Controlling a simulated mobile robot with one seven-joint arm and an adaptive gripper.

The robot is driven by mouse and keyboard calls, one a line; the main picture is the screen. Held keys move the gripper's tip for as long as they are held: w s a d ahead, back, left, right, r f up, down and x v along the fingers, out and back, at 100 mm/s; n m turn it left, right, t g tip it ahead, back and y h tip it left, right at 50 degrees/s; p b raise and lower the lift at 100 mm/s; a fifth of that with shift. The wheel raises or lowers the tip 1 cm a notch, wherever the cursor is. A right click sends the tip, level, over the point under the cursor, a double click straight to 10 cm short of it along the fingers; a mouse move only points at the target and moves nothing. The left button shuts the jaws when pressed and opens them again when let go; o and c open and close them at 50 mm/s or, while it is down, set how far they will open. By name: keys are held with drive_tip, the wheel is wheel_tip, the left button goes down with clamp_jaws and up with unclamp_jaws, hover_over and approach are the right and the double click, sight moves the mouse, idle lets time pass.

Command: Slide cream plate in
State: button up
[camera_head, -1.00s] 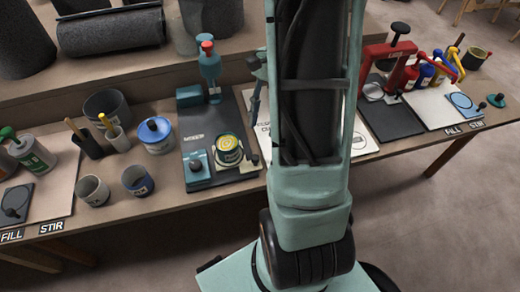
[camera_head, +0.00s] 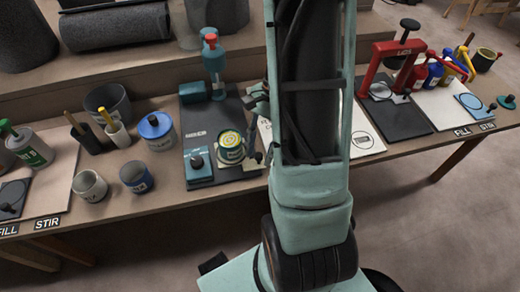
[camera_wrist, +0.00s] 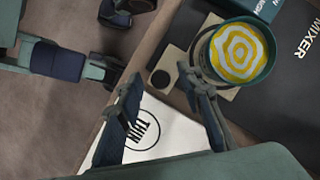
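A cream plate (camera_wrist: 181,58) lies at the edge of the dark mixer board. It has a round black knob (camera_wrist: 160,78) at its end. An open can (camera_wrist: 236,52) with yellow and white swirls stands on the plate; it also shows in the head view (camera_head: 231,146). My gripper (camera_wrist: 160,92) is open. In the wrist view its two fingers lie on either side of the knob, and I cannot tell how far above it they are. In the head view my arm hides part of this area. The teal mixer (camera_head: 213,65) stands at the back of the board.
A teal block with a black knob (camera_head: 197,162) sits left of the can. A blue-lidded can (camera_head: 156,131), cups and brush pots stand further left. A white mat marked THIN (camera_wrist: 160,125) lies beside the mixer board. A red press (camera_head: 392,60) and bottles stand right.

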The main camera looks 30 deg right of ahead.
clamp_jaws()
drive_tip(key=shift+w, duration=0.1)
